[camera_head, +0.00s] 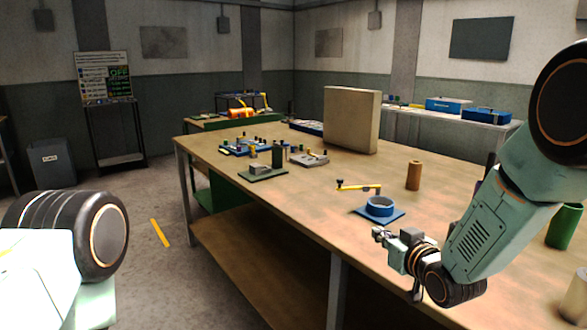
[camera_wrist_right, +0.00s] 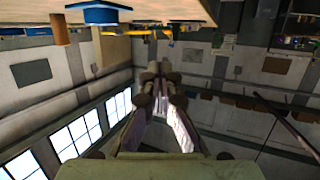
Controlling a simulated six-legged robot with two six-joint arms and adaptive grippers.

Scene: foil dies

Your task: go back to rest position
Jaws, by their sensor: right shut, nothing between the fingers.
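My right arm comes in from the right edge of the head view. On the left of the head view a dark wheel-like arm joint and a white part of mine show. My left gripper is not seen.
Open floor (camera_head: 150,270) lies left of the bench.

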